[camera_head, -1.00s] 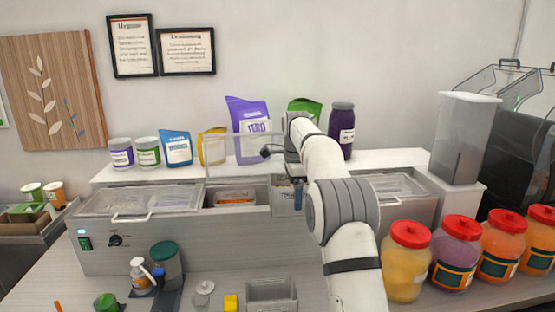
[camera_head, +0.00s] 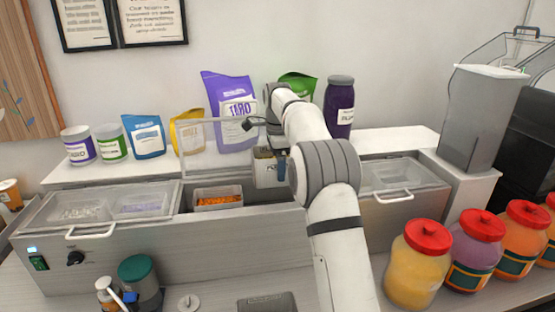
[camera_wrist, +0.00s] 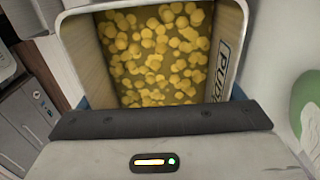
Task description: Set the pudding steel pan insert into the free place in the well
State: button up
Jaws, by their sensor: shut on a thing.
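The pudding steel pan insert (camera_head: 267,173) hangs in my gripper (camera_head: 279,158) above the right part of the open well (camera_head: 262,213), apart from the pan beside it. In the wrist view the insert (camera_wrist: 86,62) is filled with yellow pudding pieces and has a partly visible label on its right inner side. My gripper (camera_wrist: 160,120) is shut on its near wall. A steel pan with orange contents (camera_head: 218,206) sits in the left part of the well. The place to its right looks empty, though my arm hides its right end.
Clear lids cover the counter's left (camera_head: 110,207) and right (camera_head: 400,180) sections. Pouches and a purple jar (camera_head: 339,106) line the back shelf. Red-lidded jars (camera_head: 419,265) stand at front right.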

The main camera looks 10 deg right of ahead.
jog(key=shift+f+b, duration=3.05)
jog(key=shift+f, duration=3.25)
jog(key=shift+f+p, duration=0.2)
jog(key=shift+p, duration=0.15)
jog(key=o, duration=1.3)
jog(key=shift+f, duration=0.1)
notch_tip(320, 180, up, 8)
jog(key=shift+f+b, duration=0.1)
jog(key=shift+b, duration=0.3)
